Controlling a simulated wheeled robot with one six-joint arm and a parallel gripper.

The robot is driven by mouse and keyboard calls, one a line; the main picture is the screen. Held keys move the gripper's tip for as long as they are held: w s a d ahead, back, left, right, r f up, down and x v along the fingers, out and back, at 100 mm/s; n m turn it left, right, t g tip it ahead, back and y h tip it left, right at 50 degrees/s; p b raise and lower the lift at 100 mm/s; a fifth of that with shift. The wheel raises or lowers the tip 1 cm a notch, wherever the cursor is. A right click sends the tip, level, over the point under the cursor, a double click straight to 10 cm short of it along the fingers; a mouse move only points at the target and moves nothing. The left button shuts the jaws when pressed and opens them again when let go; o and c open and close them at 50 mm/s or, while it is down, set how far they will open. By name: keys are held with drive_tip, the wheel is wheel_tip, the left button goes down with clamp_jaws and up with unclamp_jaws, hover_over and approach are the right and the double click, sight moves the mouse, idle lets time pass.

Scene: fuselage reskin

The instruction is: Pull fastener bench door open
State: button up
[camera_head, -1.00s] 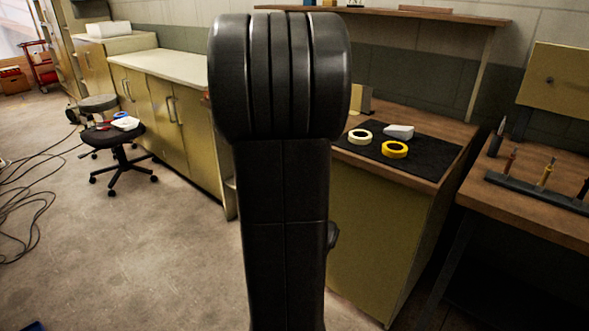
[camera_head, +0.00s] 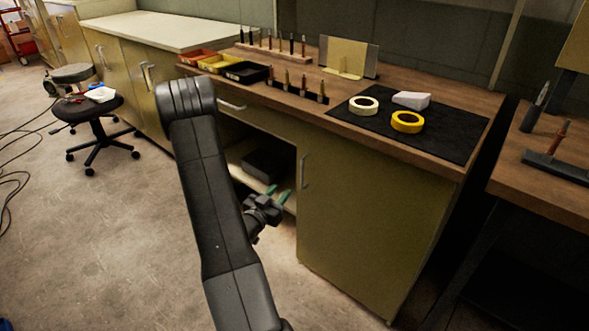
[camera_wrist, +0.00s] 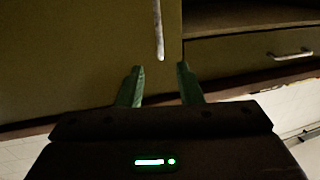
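The fastener bench (camera_head: 440,168) stands right of my arm, with a closed-looking olive door (camera_head: 370,225) on its front. The door's upright metal handle (camera_head: 304,172) is near its left edge. My gripper (camera_head: 282,197), with green fingers, is in front of the bench, a little below and left of the handle. In the wrist view my gripper (camera_wrist: 160,70) is open and empty. The handle (camera_wrist: 158,30) lines up with the gap between the fingers, its end just beyond the fingertips. The fingers do not visibly touch it.
An open shelf bay with a dark box (camera_head: 262,165) is left of the door. A drawer handle (camera_head: 232,105) is above it. Tape rolls lie on a black mat (camera_head: 455,135) on the bench top. A stool (camera_head: 95,112) stands at left. Floor in front is clear.

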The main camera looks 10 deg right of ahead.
drive_tip(key=x, duration=1.3)
drive_tip(key=shift+d, duration=0.2)
drive_tip(key=shift+w, duration=0.1)
drive_tip(key=shift+c, duration=0.4)
clamp_jaws()
